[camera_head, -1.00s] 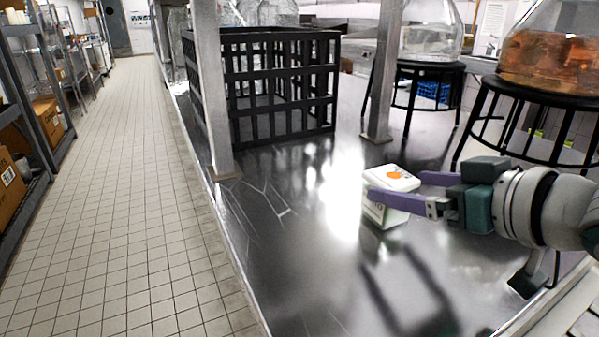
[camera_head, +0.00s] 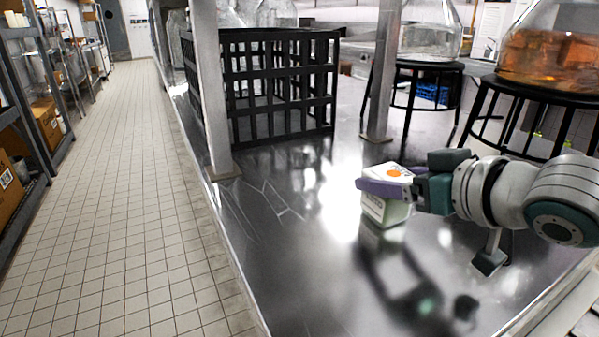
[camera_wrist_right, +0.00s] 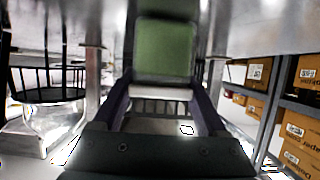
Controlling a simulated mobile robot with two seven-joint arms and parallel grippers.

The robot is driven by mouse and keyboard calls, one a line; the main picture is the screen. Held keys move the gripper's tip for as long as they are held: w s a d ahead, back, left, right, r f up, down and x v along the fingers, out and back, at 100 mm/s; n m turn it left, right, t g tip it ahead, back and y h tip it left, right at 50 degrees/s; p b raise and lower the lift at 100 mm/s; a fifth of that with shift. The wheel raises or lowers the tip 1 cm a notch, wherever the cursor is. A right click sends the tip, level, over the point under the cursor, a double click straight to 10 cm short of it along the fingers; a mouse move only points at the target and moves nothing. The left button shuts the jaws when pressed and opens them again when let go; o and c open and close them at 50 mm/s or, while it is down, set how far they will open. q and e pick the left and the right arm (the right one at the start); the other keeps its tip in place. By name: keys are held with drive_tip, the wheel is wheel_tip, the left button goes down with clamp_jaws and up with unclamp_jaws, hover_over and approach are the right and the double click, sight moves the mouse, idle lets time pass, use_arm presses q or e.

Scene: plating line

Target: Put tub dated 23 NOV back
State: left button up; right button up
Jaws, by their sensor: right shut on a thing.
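A small tub (camera_head: 385,210) with a white lid, an orange dot on top and a pale greenish body is upright at the metal counter's middle right. Its label is too small to read a date. My right gripper (camera_head: 386,184) comes in from the right, its purple fingers closed around the tub near the lid. The far finger is mostly hidden. The right wrist view shows the tub's green body (camera_wrist_right: 165,48) between the fingers, appearing upside down. I cannot tell whether the tub's base touches the counter. My left gripper is not in view.
A black slatted crate (camera_head: 275,90) stands at the back left of the counter (camera_head: 300,270). Metal posts (camera_head: 211,90) rise beside it. Glass jars on black stands (camera_head: 555,85) are at the back right. The front counter is clear; a tiled aisle (camera_head: 120,200) runs left.

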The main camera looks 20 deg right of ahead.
clamp_jaws()
